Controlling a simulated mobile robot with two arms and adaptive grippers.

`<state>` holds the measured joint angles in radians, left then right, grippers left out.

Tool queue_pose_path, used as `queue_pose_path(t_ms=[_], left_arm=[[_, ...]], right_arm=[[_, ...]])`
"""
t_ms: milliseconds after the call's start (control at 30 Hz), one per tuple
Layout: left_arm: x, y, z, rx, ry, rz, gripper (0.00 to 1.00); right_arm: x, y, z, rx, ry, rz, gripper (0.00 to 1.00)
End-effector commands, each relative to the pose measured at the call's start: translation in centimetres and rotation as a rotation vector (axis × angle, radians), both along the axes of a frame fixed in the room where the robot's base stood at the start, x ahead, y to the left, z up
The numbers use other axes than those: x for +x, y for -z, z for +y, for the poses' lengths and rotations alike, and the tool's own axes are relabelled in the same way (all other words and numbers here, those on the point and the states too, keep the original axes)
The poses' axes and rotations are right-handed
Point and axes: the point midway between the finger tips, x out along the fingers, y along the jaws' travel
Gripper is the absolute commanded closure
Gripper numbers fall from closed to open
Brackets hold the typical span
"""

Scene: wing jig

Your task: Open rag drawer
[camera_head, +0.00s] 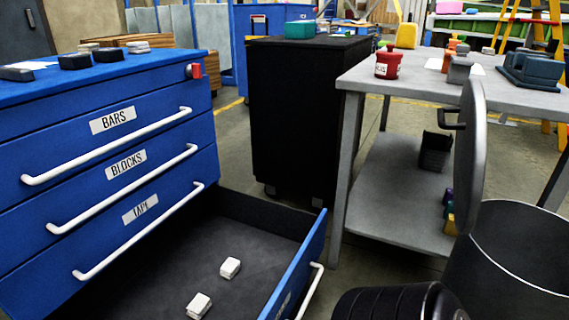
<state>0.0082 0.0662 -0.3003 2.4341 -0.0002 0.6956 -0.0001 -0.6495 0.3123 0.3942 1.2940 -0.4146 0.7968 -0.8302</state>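A blue drawer cabinet (60,185) stands at the left, with three shut drawers labelled BARS (113,120), BLOCKS (126,163) and TAPE (140,208), each with a white bar handle. Below them, the bottom drawer (205,262) is pulled far out toward the right. Its blue front (298,270) is seen edge-on, with a white handle (311,290) on its outer face. The label on that front is cut off and cannot be read. Two small white blocks, possibly folded rags (230,267), lie apart on its dark floor. Neither gripper is in view.
A black cabinet (300,120) stands behind the open drawer. A grey workbench (420,75) with a red pot (388,65) is at the right. A dark bin (510,265) with its lid (470,150) raised and a black ribbed round object (395,302) crowd the lower right.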

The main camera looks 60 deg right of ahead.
Motion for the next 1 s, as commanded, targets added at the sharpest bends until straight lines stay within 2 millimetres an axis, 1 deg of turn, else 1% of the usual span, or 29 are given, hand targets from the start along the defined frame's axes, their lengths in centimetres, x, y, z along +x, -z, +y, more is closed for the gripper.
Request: queue_pose_path(t_ms=[367, 400, 700, 1000], left_arm=[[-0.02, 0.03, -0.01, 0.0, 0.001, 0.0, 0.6], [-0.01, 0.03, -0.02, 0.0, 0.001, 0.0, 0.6], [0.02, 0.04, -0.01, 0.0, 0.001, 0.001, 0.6], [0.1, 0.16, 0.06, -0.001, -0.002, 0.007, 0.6]], right_arm=[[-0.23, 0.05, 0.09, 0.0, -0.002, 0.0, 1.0], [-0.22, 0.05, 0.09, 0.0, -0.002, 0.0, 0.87], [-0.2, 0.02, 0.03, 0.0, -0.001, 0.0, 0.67], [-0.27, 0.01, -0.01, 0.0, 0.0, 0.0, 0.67]])
